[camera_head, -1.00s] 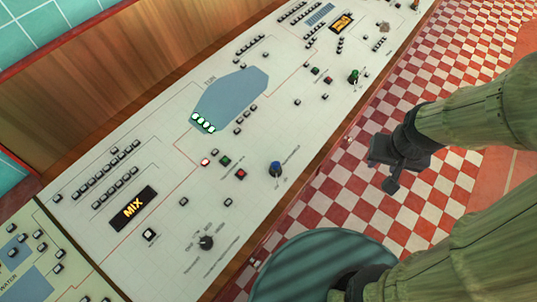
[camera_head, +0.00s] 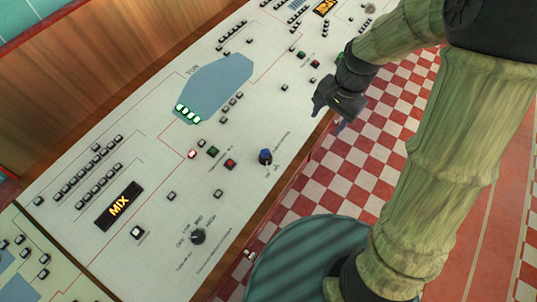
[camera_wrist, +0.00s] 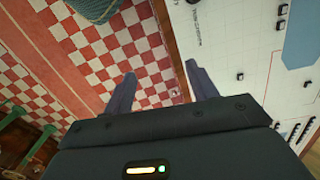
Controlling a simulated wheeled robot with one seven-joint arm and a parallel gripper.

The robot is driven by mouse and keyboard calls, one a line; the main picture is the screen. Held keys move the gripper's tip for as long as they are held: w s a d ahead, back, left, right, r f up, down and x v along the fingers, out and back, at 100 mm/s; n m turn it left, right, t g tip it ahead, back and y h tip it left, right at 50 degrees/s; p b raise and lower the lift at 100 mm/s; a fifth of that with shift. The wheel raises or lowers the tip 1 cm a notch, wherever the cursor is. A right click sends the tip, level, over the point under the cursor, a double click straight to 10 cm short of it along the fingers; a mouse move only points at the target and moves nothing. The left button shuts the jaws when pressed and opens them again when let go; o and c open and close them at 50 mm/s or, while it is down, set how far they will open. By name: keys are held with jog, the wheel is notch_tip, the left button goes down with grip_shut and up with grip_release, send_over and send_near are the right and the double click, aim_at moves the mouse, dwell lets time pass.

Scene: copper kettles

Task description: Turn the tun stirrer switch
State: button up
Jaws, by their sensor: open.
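The control panel (camera_head: 150,240) has a blue knob (camera_head: 265,156) near its front edge and a black rotary knob (camera_head: 198,236) with a ring of labels lower left. The small lettering is too blurred to tell which is the tun stirrer switch. A blue-grey tun shape (camera_head: 222,85) marked TUN is drawn farther up. My gripper (camera_head: 328,115) is open and empty, beyond the panel's front edge, above and right of the blue knob. In the wrist view its two fingers (camera_wrist: 160,72) are apart, with floor between them and the panel to the right.
Several small buttons and green lamps (camera_head: 188,114) dot the panel, with an amber MIX display (camera_head: 119,206) at left. A wooden backboard (camera_head: 100,70) rises behind. Red and white checkered floor (camera_head: 350,165) lies in front. A round teal striped surface (camera_head: 300,255) is at the bottom.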

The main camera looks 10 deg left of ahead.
aim_at(268, 152)
jog(key=w+a+f+m+g+y+b, duration=0.1)
jog(key=w+a+f+m, duration=0.1)
jog(key=a, duration=0.3)
jog(key=w+a+f+m+g+y, duration=0.1)
jog(key=a+f+m, duration=0.1)
jog(key=a, duration=0.3)
jog(key=shift+w+a+f+m+g+b, duration=0.15)
jog(key=shift+w+f+m+g+b, duration=0.2)
jog(key=shift+f, duration=0.55)
jog(key=p+x, duration=0.2)
jog(key=x, duration=1.5)
jog(key=shift+f, duration=0.25)
jog(key=c, duration=1)
